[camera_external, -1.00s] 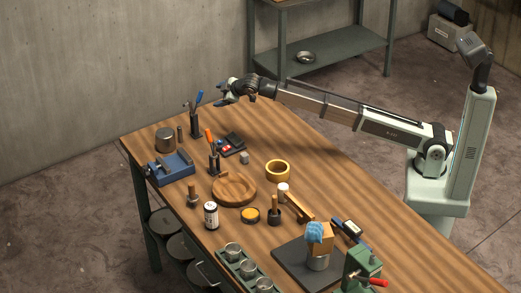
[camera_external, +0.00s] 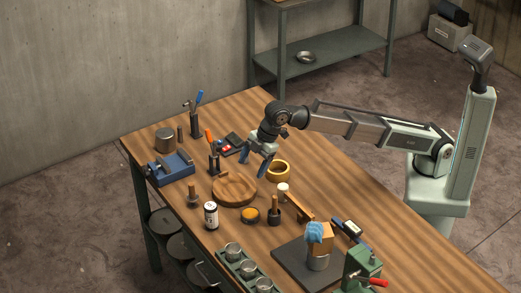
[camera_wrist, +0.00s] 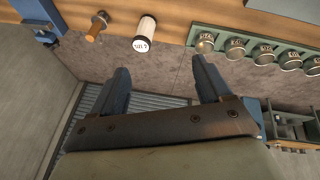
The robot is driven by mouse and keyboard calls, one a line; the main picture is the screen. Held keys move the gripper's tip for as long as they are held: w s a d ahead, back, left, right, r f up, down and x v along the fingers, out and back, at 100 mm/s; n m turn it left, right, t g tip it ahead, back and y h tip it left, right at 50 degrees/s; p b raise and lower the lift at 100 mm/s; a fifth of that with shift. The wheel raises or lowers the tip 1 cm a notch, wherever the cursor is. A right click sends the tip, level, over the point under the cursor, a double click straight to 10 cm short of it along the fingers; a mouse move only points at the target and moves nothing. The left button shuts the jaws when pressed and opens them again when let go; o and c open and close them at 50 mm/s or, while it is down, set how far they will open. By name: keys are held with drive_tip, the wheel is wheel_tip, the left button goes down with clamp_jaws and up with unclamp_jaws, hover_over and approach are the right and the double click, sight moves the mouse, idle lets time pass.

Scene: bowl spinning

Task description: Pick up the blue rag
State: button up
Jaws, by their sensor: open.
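The rag does not show in the wrist view.
A dark plate (camera_external: 283,266) lies under the cylinder, beside a green vise (camera_external: 361,268). A green rack of tins (camera_external: 240,264) lines the front edge.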

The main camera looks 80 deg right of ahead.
drive_tip(key=s+a+r+n+g, duration=0.2)
drive_tip(key=s+a+r+n, duration=0.15)
drive_tip(key=s+a, duration=0.8)
drive_tip(key=n+g, duration=0.2)
approach(315, 226)
drive_tip(key=shift+y, duration=0.3)
wheel_tip(315, 226, down, 4)
drive_tip(key=shift+f, duration=0.15)
drive_tip(key=shift+a+x, duration=0.15)
drive_tip(key=shift+x, duration=1.3)
drive_tip(key=shift+a+x, duration=0.1)
drive_tip(key=shift+x, duration=1.3)
drive_tip(key=c, duration=1.1)
wheel_tip(315, 226, up, 9)
drive_tip(key=shift+w+f, duration=0.1)
drive_tip(key=shift+f, duration=0.1)
drive_tip(key=shift+c, duration=0.2)
drive_tip(key=shift+s+d+f, duration=0.35)
drive_tip(key=shift+f, duration=1)
drive_tip(key=shift+s+d+f, duration=0.35)
drive_tip(key=shift+s+f, duration=0.05)
drive_tip(key=shift+f, duration=1)
drive_tip(key=shift+s+d+f, duration=0.35)
drive_tip(key=shift+f, duration=1)
